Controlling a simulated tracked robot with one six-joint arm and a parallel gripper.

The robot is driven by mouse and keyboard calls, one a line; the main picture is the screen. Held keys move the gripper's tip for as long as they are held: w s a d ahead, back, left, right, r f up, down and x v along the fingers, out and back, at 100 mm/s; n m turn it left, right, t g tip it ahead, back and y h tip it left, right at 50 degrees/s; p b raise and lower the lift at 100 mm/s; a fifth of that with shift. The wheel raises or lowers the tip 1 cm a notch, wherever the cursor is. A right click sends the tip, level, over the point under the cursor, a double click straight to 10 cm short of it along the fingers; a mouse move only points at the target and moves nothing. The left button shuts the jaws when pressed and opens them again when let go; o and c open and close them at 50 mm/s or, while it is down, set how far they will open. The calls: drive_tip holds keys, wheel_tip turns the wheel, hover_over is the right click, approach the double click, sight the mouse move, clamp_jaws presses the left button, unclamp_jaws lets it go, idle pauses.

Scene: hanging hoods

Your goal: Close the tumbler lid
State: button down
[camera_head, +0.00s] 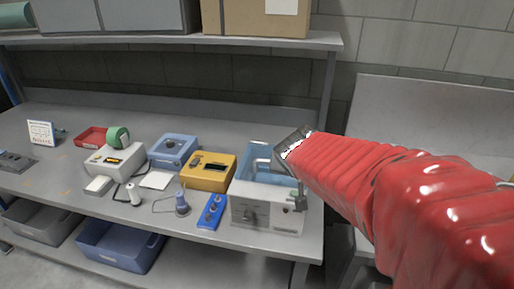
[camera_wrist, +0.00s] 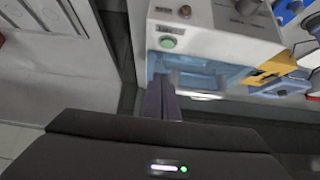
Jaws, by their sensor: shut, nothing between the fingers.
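The tumbler is most likely the pale grey machine (camera_head: 262,216) at the front right of the bench in the head view. Its upper part has a light-blue opening or cover; which part is the lid is not clear. In the wrist view the machine (camera_wrist: 225,22) shows at the top, with a green button and a translucent light-blue part (camera_wrist: 200,80). My gripper (camera_head: 287,148) is above the machine's back right part in the head view. In the wrist view its dark fingers (camera_wrist: 162,92) are together and empty, beside the blue part's left end; contact cannot be told.
A yellow box (camera_head: 208,172) stands close left of the machine, with a blue switch box (camera_head: 212,211) in front of it. A blue device (camera_head: 173,150) and a white device (camera_head: 113,160) are farther left. A shelf with boxes hangs above. A gap separates a grey bench at right.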

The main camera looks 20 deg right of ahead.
drive_tip(key=s+a+f, duration=0.3)
drive_tip(key=s+a, duration=0.1)
drive_tip(key=s, duration=0.4)
drive_tip(key=shift+a+f, duration=0.2)
drive_tip(key=shift+a, duration=0.2)
drive_tip(key=shift+s, duration=0.1)
drive_tip(key=s+a+r+n+g+y, duration=0.1)
drive_tip(key=s+a+r+n+y, duration=0.1)
drive_tip(key=s+a+n, duration=0.1)
drive_tip(key=s+a+r+n+y, duration=0.1)
drive_tip(key=s+a+n+y, duration=0.1)
drive_tip(key=s+a, duration=0.4)
drive_tip(key=shift+s+r+n+g, duration=0.35)
drive_tip(key=shift+s+n+g, duration=0.05)
drive_tip(key=shift+s+n, duration=0.2)
drive_tip(key=shift+a, duration=0.1)
idle(2.1)
